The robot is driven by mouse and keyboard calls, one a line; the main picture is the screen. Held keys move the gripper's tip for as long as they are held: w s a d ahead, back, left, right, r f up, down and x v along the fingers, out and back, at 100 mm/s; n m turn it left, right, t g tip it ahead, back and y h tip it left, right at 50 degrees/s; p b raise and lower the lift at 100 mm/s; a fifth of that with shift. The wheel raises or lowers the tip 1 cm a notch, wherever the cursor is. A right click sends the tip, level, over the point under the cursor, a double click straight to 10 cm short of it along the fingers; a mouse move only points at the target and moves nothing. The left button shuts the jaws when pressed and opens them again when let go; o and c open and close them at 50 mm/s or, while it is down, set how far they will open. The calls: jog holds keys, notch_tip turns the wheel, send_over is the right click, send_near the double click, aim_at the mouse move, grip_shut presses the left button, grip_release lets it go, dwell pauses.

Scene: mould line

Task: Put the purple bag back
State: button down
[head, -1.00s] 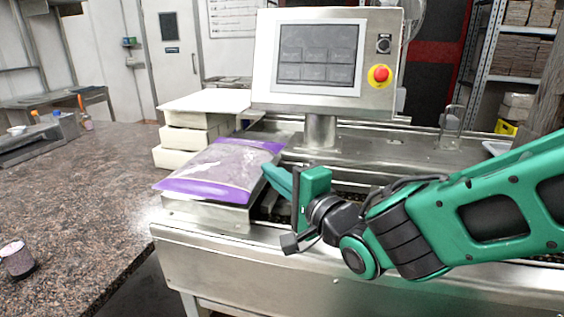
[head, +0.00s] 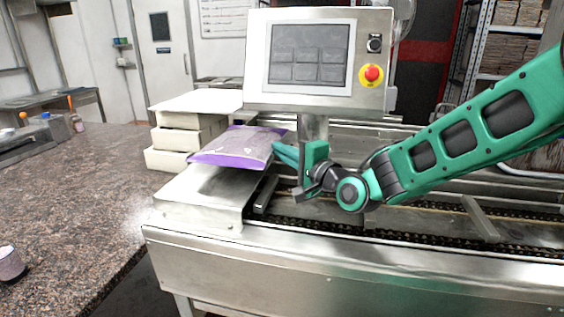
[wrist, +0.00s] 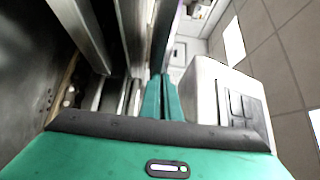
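The purple bag (head: 232,149), clear on top with purple ends, lies roughly level at the back of the steel platform (head: 205,190), close to the stacked pale blocks. The front of the platform is bare. My gripper (head: 279,152) is at the bag's right edge. Its two green fingers are close together in the wrist view (wrist: 161,96) and appear shut on that edge. The bag cannot be made out in the wrist view. I cannot tell whether its underside touches the platform.
The pale blocks (head: 178,139) stand behind and left of the bag. The screen housing (head: 255,60) on its post (head: 312,128) stands behind my gripper. A chain conveyor (head: 400,229) runs to the right. A granite counter (head: 70,190) with a small cup (head: 10,264) is at the left.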

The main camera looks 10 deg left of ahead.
jog(key=shift+f, duration=1.4)
jog(key=c, duration=2)
grip_release()
jog(key=shift+v, duration=3.8)
